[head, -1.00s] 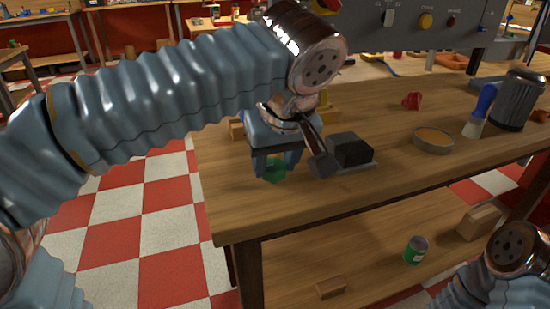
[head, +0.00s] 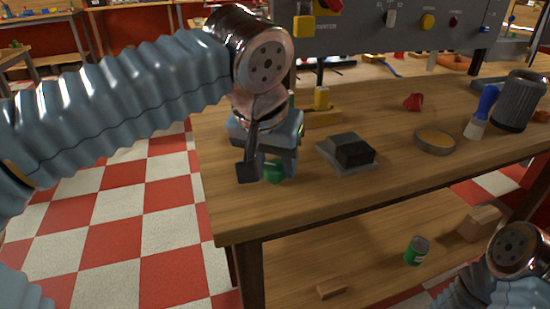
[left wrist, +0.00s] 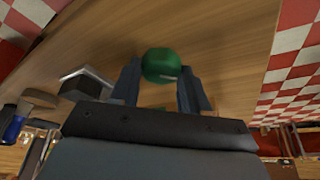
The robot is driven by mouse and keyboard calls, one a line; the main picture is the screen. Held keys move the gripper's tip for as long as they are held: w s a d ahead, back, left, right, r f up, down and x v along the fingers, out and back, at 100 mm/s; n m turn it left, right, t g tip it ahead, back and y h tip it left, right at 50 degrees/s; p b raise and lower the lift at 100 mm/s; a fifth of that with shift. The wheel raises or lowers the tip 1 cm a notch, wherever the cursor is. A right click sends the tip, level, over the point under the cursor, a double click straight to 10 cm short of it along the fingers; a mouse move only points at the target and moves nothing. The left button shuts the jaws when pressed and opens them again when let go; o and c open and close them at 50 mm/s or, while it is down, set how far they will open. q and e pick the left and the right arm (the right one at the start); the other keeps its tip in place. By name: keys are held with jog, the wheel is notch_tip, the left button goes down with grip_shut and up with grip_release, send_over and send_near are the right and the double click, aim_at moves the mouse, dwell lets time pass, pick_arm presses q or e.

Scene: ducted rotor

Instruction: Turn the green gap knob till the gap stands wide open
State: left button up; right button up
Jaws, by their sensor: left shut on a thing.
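The green gap knob (head: 275,173) is at the left part of the near table edge, partly hidden by my left gripper. My left gripper (head: 277,166) points down and is shut on the knob, with one finger on each side. In the left wrist view, the green knob (left wrist: 161,65) sits between the two grey-blue fingertips (left wrist: 160,80). I cannot make out a gap or how wide it stands. My right gripper is out of view; only part of my right arm shows at the lower right.
A grey block with a black top (head: 347,152) stands just right of my left gripper. Farther right on the table (head: 310,208) are a round tan-topped dish (head: 434,141), a blue-handled brush (head: 483,108) and a dark ribbed cylinder (head: 520,101). A control panel (head: 360,32) stands behind.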

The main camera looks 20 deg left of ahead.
pick_arm(q)
jog(key=m+h, duration=0.1)
jog(key=m, duration=0.2)
jog(key=m+g+h+p, duration=0.1)
jog(key=m, duration=0.2)
jog(key=shift+w+a+r, duration=0.1)
jog(key=shift+a, duration=0.1)
jog(key=m+g+h+p, duration=0.1)
jog(key=m, duration=0.5)
jog(key=shift+w+g+h+p, duration=0.1)
jog(key=shift+g+h+p, duration=0.25)
jog(key=shift+g+h, duration=0.05)
jog(key=shift+a, duration=0.1)
jog(key=o, duration=1.1)
jog(key=shift+c, duration=0.2)
jog(key=v, duration=1.3)
jog(key=shift+r, duration=0.3)
jog(key=shift+a, duration=0.1)
